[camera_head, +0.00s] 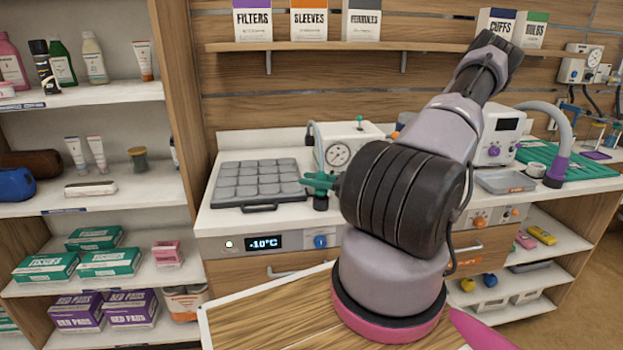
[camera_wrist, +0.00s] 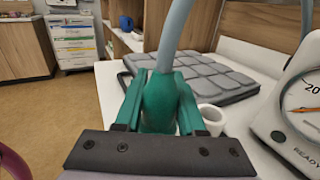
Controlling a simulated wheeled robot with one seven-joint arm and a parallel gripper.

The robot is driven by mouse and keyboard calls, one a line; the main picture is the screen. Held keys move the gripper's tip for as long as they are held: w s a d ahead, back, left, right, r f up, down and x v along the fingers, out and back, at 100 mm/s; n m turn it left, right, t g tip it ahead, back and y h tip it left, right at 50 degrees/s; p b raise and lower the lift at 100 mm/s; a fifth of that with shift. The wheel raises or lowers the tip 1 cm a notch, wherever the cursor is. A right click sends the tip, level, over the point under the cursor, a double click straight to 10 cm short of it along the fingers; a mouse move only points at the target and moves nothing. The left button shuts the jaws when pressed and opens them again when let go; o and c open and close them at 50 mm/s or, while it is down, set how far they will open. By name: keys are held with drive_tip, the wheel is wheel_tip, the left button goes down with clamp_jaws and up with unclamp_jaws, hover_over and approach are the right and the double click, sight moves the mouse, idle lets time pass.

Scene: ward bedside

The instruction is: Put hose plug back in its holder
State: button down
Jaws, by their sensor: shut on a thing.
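The hose plug is a rounded green piece (camera_wrist: 160,103) on the end of a grey hose (camera_wrist: 175,35), seen in the wrist view. My gripper (camera_wrist: 158,92) has green fingers on both sides of it and is shut on it. In the head view my gripper (camera_head: 320,182) is above the counter, between the grey pad and the gauge unit, with a dark lower end of the plug (camera_head: 320,203) below the fingers. A white ring (camera_wrist: 212,118), which looks like a holder, stands on the counter just right of the plug in the wrist view. The plug appears beside it, not in it.
The gauge unit (camera_head: 350,148) stands close on the right. The grey padded tray (camera_head: 255,182) lies to the left. Further right are a hose with a purple plug (camera_head: 556,172), another white ring (camera_head: 535,169) and a grey tray (camera_head: 505,182). A shelf with boxes (camera_head: 450,48) hangs above.

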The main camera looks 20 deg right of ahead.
drive_tip(key=shift+f, duration=0.85)
drive_tip(key=shift+c, duration=2.1)
unclamp_jaws()
drive_tip(key=v, duration=1)
drive_tip(key=shift+s+d, duration=0.3)
